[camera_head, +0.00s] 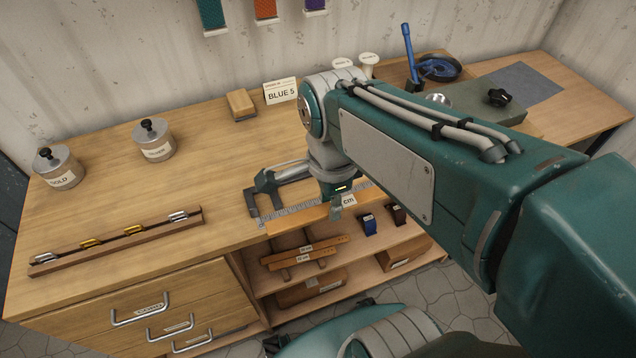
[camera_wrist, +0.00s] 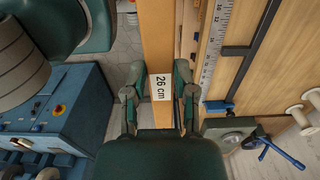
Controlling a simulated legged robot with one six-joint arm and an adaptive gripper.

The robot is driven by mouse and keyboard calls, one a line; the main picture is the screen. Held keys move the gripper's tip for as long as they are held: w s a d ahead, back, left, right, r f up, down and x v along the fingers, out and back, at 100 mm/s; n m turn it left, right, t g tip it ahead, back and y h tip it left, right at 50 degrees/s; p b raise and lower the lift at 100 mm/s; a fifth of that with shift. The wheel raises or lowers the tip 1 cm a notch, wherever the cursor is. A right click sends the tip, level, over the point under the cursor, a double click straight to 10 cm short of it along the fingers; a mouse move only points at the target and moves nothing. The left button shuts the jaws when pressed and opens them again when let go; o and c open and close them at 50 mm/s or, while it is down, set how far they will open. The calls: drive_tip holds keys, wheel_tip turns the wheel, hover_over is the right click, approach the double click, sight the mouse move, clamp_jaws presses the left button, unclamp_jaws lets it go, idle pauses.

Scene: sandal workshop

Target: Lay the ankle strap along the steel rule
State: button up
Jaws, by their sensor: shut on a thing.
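The ankle strap is a tan band with a white "26 cm" label; it shows in the wrist view (camera_wrist: 156,40) between the fingers and in the head view (camera_head: 290,220). My gripper (camera_wrist: 158,95) is shut on the strap by its label; in the head view my gripper (camera_head: 336,198) is partly hidden by my arm. The steel rule (camera_head: 296,209) lies along the bench's front edge; it also shows in the wrist view (camera_wrist: 217,40). The strap runs roughly alongside the rule, on its front side. I cannot tell whether the strap touches the bench.
A grey clamp (camera_head: 266,186) stands at the rule's left end. Labelled tan straps (camera_head: 305,252) and a blue piece (camera_head: 368,224) are on the shelves below. A wooden rack (camera_head: 120,242) with buckles and two weights (camera_head: 59,168) (camera_head: 153,140) stand left. The bench's middle left is clear.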

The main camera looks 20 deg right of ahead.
drive_tip(key=shift+w+d+r, duration=0.25)
drive_tip(key=shift+w+r, duration=0.05)
drive_tip(key=shift+w, duration=0.25)
hover_over(304, 190)
drive_tip(key=f, duration=0.9)
drive_tip(key=shift+s+f, duration=0.15)
drive_tip(key=shift+s, duration=0.15)
drive_tip(key=shift+w+f, duration=0.25)
drive_tip(key=shift+f, duration=1.6)
drive_tip(key=shift+f, duration=0.4)
drive_tip(key=o, duration=0.9)
drive_tip(key=shift+o, duration=0.2)
